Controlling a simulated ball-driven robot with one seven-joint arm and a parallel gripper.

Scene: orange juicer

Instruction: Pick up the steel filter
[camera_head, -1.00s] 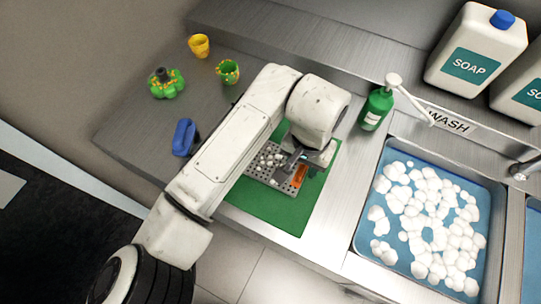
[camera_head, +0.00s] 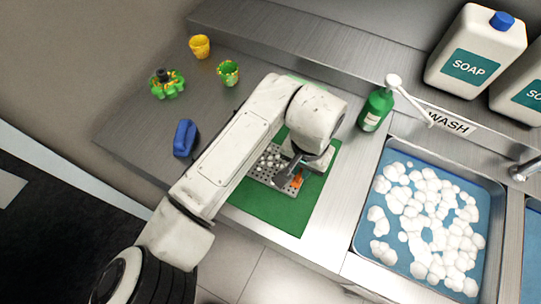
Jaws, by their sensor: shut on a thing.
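The steel filter (camera_head: 262,178) is a grey perforated tray with several small white lumps on it. It sits over a green mat, and an orange patch (camera_head: 298,181) shows at its right end. My gripper (camera_head: 287,178) is at the right part of the filter, with its dark fingers shut on it. The fingers and my arm hide part of the filter. I cannot tell whether the filter is touching the mat or raised slightly.
The green mat (camera_head: 275,218) lies on the steel counter. A green pump bottle (camera_head: 376,108) and a foam-filled sink (camera_head: 371,262) are to the right. A blue object (camera_head: 184,138), a green object (camera_head: 166,86), a yellow cup (camera_head: 199,47) and a green cup (camera_head: 228,72) stand left.

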